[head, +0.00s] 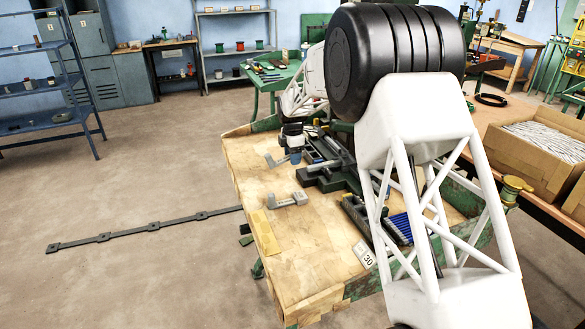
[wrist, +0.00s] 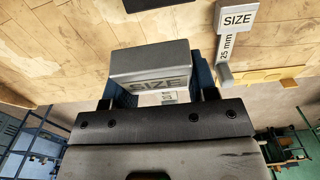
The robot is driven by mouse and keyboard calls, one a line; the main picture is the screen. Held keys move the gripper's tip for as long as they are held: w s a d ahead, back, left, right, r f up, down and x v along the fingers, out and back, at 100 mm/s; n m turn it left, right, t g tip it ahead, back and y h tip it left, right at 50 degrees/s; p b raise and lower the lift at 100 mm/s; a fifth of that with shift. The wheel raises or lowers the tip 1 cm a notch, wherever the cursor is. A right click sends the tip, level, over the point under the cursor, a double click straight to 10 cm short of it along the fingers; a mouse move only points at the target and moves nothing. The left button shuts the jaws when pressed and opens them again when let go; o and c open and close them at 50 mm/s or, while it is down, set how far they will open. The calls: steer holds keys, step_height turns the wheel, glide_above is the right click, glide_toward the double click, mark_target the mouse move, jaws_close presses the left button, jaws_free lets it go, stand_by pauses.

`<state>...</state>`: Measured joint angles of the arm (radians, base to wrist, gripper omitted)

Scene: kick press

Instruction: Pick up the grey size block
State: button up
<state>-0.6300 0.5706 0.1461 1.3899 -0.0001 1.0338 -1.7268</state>
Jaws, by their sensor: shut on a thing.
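The grey size block (wrist: 150,62) is between the two fingers of my gripper (wrist: 155,82) in the wrist view. It has the dark word SIZE on its face. The blue-sided fingers are shut on it from left and right. I cannot tell whether it is clear of the wooden top. In the head view my arm covers much of the bench, and the held block cannot be told clearly there. A second grey piece marked SIZE and 25 mm (wrist: 236,18) lies apart, to the right in the wrist view.
The wooden bench top (head: 318,262) carries dark tooling (head: 328,165), a yellow strip (head: 265,234), a row of blue pieces (head: 398,228) and a card marked 30 (head: 365,254). A cardboard box (head: 545,155) stands on the right-hand bench. The front left of the bench top is fairly clear.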

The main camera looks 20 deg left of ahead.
step_height(320, 180, up, 9)
glide_above(278, 184)
steer(key=w+d, duration=0.3)
steer(key=d, duration=0.2)
steer(key=shift+s+a+r, duration=0.1)
steer(key=s+a+f+m+y, duration=0.1)
steer(key=f, duration=0.3)
steer(key=a+f+m+g+y, duration=0.1)
steer(key=f+m, duration=0.1)
steer(key=f, duration=0.2)
steer(key=s+a+f+m+y, duration=0.1)
steer(key=f, duration=0.3)
steer(key=shift+s+a+f+m, duration=0.15)
steer(key=shift+s+a+m, duration=0.15)
steer(key=shift+a, duration=0.1)
steer(key=shift+f, duration=0.2)
steer(key=shift+f, duration=2.7)
steer(key=shift+f, duration=0.45)
steer(key=shift+r, duration=0.1)
steer(key=shift+r, duration=1.9)
